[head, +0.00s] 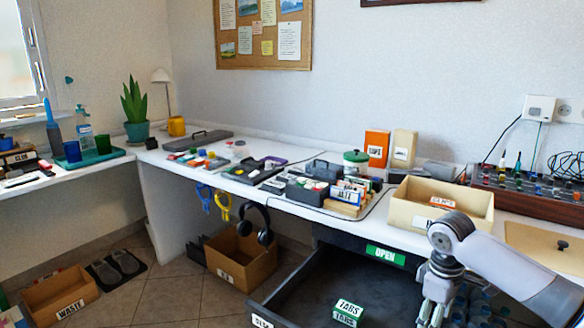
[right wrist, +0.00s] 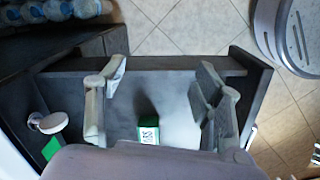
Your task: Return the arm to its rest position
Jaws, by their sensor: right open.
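My right arm comes in from the right edge of the head view. Its gripper (head: 430,315) hangs over an open dark grey drawer (head: 300,295) below the counter. In the right wrist view the gripper (right wrist: 160,78) is open, its fingers wide apart with nothing between them. A green and white box labelled TABS (head: 347,312) stands in the drawer. It also shows in the right wrist view (right wrist: 148,132), below and apart from the fingers. My left gripper is in neither view.
A green OPEN label (head: 385,255) is on the drawer unit. Above it, the white counter (head: 400,238) carries a cream bin (head: 415,205), a wooden-sided device (head: 530,197) and several small boxes. A cardboard box (head: 240,262) and a WASTE box (head: 62,298) stand on the tiled floor.

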